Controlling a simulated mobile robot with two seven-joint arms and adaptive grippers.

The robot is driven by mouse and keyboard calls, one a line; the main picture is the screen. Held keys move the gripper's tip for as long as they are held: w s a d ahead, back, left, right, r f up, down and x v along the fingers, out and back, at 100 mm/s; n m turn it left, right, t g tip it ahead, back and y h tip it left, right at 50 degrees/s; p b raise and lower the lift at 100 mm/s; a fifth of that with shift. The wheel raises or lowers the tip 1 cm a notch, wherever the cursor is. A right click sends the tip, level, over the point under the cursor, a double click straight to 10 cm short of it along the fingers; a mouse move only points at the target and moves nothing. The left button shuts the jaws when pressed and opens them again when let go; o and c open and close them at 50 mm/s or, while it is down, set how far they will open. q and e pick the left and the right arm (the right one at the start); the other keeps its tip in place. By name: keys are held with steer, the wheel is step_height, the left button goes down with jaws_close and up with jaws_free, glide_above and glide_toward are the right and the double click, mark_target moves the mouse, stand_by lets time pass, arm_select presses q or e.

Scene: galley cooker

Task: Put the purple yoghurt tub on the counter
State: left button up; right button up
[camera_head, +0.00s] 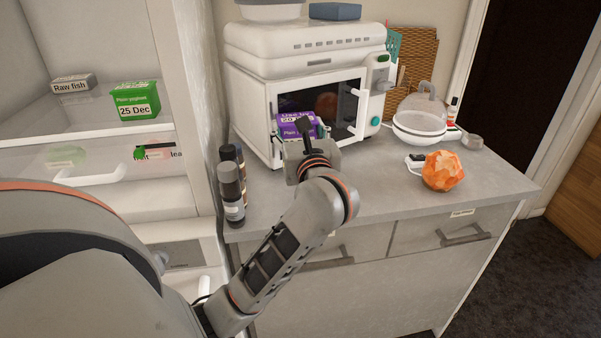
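The purple yoghurt tub (286,131) is in front of the microwave, with a date label on its lid and a label on its side. My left gripper (306,128) reaches up to it from the near side and appears shut on it, with a dark finger across its front. The gripper and wrist hide the lower part of the tub, so I cannot tell whether it touches the counter. The grey counter (385,190) lies under and around the microwave. My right gripper is not in view.
The microwave (343,110) stands behind the tub. Dark-capped bottles (231,193) stand at the counter's left end. An orange faceted object (443,171) and a domed white appliance (419,122) are to the right. The open fridge at left holds a green yoghurt tub (135,101).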

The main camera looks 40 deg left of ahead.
arm_select(q)
step_height(320, 180, down, 5)
steer(key=shift+r+b, duration=0.1)
steer(key=shift+b, duration=0.25)
steer(key=shift+f, duration=0.55)
step_height(320, 180, down, 5)
steer(key=shift+r+b, duration=0.1)
steer(key=shift+b, duration=0.5)
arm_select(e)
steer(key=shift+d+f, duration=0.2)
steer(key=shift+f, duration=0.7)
arm_select(q)
steer(key=shift+f, duration=0.2)
steer(key=o, duration=1.3)
